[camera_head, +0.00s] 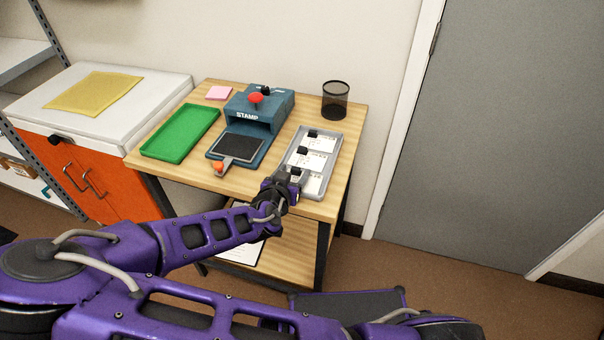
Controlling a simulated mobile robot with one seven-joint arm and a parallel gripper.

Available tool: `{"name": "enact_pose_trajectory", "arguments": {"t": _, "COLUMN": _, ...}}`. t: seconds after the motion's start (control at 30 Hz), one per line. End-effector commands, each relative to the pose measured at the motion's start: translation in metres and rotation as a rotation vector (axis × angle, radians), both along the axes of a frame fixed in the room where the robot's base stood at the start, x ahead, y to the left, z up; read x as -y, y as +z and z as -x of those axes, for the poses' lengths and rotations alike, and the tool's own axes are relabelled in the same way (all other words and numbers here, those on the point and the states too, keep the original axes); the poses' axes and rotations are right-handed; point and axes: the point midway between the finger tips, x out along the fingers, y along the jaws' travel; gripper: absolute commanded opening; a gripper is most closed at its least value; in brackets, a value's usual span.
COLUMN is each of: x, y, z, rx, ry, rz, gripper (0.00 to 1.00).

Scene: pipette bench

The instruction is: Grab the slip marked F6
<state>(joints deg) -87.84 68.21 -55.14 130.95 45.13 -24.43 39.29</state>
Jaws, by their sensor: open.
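A grey tray (335,165) on the right of the wooden table holds white slips, each with a small black block or clip. One slip (323,142) lies at the back, one (304,160) in the middle and one (312,184) at the front. Their print is too small to read, so I cannot tell which is F6. My gripper (292,174) is open at the tray's front left, over or beside the front slip, and partly hides it. I cannot tell whether it touches anything.
A blue stamp machine (262,108) with a dark pad stands left of the tray. A green tray (181,134), pink notes (219,93) and a black mesh cup (335,101) are also on the table (228,184). A wall stands behind.

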Motion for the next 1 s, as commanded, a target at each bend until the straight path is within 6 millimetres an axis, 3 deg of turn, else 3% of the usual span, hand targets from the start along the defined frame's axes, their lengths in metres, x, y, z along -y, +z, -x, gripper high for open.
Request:
{"name": "enact_pose_trajectory", "arguments": {"t": 0.17, "x": 0.000, "y": 0.000, "z": 0.000, "rx": 0.000, "ry": 0.000, "rz": 0.000, "gripper": 0.63}}
{"name": "enact_pose_trajectory", "arguments": {"t": 0.5, "x": 0.000, "y": 0.000, "z": 0.000, "rx": 0.000, "ry": 0.000, "rz": 0.000, "gripper": 0.02}}
{"name": "enact_pose_trajectory", "arguments": {"t": 0.87, "x": 0.000, "y": 0.001, "z": 0.000, "rx": 0.000, "ry": 0.001, "rz": -0.001, "gripper": 0.00}}
{"name": "enact_pose_trajectory", "arguments": {"t": 1.0, "x": -0.001, "y": 0.014, "z": 0.000, "rx": 0.001, "ry": 0.000, "rz": -0.004, "gripper": 0.00}}
